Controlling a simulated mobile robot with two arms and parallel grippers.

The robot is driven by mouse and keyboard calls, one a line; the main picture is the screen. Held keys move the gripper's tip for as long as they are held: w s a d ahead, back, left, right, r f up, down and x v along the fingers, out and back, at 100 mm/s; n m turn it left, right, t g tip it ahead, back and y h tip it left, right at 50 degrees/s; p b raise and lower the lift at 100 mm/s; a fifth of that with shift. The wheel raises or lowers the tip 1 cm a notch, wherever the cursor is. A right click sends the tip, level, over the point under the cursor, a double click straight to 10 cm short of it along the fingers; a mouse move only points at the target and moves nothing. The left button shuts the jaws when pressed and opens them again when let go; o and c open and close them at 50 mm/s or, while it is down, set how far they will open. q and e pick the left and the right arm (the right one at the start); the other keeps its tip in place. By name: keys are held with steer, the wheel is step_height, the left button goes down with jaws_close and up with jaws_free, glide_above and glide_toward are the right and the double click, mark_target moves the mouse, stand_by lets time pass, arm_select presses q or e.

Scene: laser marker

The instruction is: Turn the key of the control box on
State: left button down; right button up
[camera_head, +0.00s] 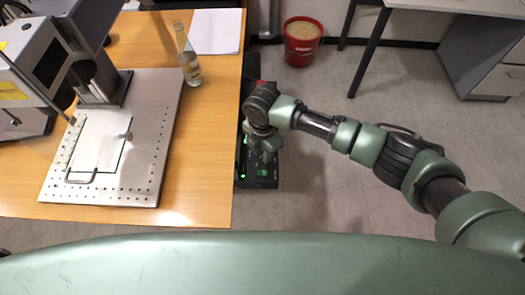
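The black control box (262,178) stands low beside the right edge of the table, with small green lights on it. My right arm reaches in from the right, and my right gripper (265,152) points down over the box. In the picture it overlaps the box's top; I cannot tell whether it touches. The fingers are small and partly hidden, so their opening is unclear. The key cannot be made out; the gripper and wrist cover part of the box. My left gripper is not in view.
The wooden table (205,185) on the left carries the laser marker (35,62), its perforated metal plate (150,130), a glass bottle (187,58) and white paper (216,30). A red bucket (301,50) stands on the floor behind. A desk (480,8) is at the upper right.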

jaws_close()
steer(key=shift+r+m+p, duration=0.15)
steer(key=shift+m+p, duration=0.25)
steer(key=shift+p, duration=0.1)
steer(key=m+p, duration=0.2)
steer(key=m, duration=0.1)
steer(key=shift+r+p, duration=0.1)
steer(key=shift+p, duration=0.3)
steer(key=m+p, duration=0.3)
steer(key=m, duration=0.1)
steer(key=shift+a+m, duration=0.1)
steer(key=shift+m, duration=0.2)
steer(key=m+p, duration=0.3)
steer(key=m, duration=0.1)
steer(key=shift+m, duration=0.3)
steer(key=m+p, duration=0.2)
steer(key=m, duration=0.2)
steer(key=shift+m, duration=0.4)
steer(key=shift+w, duration=0.1)
